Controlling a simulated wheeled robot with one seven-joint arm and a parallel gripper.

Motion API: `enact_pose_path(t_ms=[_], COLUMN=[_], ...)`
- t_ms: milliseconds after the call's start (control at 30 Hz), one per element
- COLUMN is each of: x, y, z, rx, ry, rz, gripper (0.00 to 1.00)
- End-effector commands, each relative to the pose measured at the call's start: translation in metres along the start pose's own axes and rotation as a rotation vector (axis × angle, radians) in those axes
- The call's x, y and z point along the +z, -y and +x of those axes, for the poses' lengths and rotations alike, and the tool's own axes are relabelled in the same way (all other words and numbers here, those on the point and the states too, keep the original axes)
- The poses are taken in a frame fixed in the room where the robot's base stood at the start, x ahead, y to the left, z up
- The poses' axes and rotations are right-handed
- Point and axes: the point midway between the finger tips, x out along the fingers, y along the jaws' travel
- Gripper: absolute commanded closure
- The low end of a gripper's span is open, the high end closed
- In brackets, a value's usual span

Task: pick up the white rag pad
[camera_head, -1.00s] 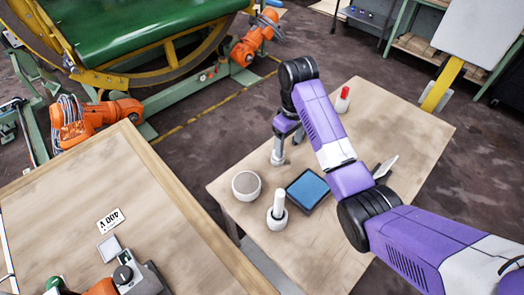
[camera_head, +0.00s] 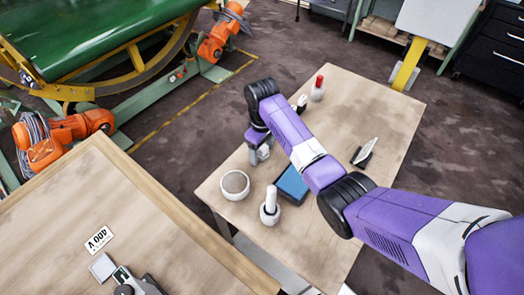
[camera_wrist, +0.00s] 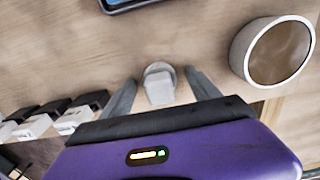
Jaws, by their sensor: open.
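A small white piece with a rounded base and blocky top, which I take to be the white rag pad (camera_wrist: 158,84), stands on the table in the wrist view. My gripper (camera_wrist: 162,78) is open, with one grey finger on each side of it. Gaps show between the fingers and the piece, and no grip on it is visible. In the head view my gripper (camera_head: 261,157) is low at the table's far left side, and its jaws hide the piece there.
A white bowl (camera_head: 235,186) with brown contents, a white pestle-like piece (camera_head: 270,207) and a blue tray (camera_head: 291,183) stand close by. A red-capped bottle (camera_head: 318,90) and a propped white plate (camera_head: 366,152) are farther off. Several black-and-white blocks (camera_wrist: 40,122) sit nearby. The table's right part (camera_head: 392,112) is clear.

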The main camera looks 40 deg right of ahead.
Motion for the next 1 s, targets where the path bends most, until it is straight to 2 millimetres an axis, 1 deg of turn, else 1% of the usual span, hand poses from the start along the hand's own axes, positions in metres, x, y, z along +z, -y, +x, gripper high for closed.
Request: enact_pose_path(t_ms=[167, 267, 300, 367, 500, 533, 833, 1000], x=[0.000, 0.000, 0.000, 0.000, 0.000, 0.000, 0.000, -0.001], y=[0.000, 0.000, 0.000, 0.000, 0.000, 0.000, 0.000, 0.000], z=[0.000, 0.000, 0.000, 0.000, 0.000, 0.000, -0.003, -0.015], rx=[0.000, 0.000, 0.000, 0.000, 0.000, 0.000, 0.000, 0.001], ry=[0.000, 0.000, 0.000, 0.000, 0.000, 0.000, -0.001, -0.003], rz=[0.000, 0.000, 0.000, 0.000, 0.000, 0.000, 0.000, 0.000], gripper=[0.29, 0.47, 0.55, 0.66, 0.94, 0.97, 0.97, 0.97])
